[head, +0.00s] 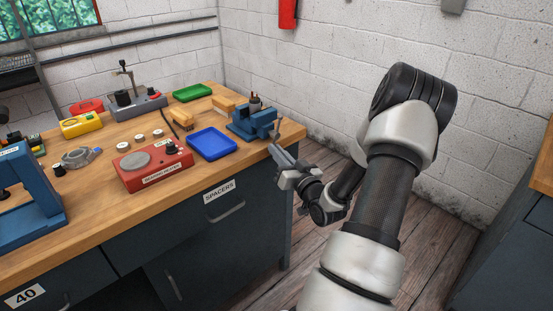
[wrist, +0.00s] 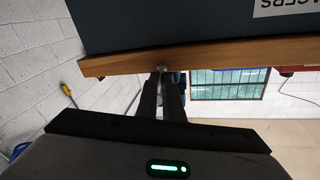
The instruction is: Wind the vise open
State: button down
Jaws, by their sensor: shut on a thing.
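The blue vise (head: 252,123) is mounted at the right front corner of the wooden bench. Its grey handle (head: 278,125) stands at the vise's right side, just beyond the bench edge. My gripper (head: 274,147) reaches in from the right and is shut on the handle. In the wrist view, the fingertips of my gripper (wrist: 161,74) close around a round grey end of the handle (wrist: 161,69). A sliver of blue vise shows behind the fingers. The jaw gap is too small to judge.
On the bench (head: 110,214) are a blue tray (head: 212,144), a green tray (head: 192,92), a red bearing heater (head: 152,167) and a blue press (head: 24,195). Open floor lies right of the bench, before a white brick wall.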

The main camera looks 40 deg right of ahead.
jog(key=shift+f, duration=0.1)
jog(key=c, duration=1.9)
grip_release()
jog(key=shift+s, duration=0.1)
jog(key=s+a+f+p, duration=0.1)
jog(key=s+a, duration=0.1)
jog(key=s, duration=1.5)
jog(key=shift+a, duration=0.35)
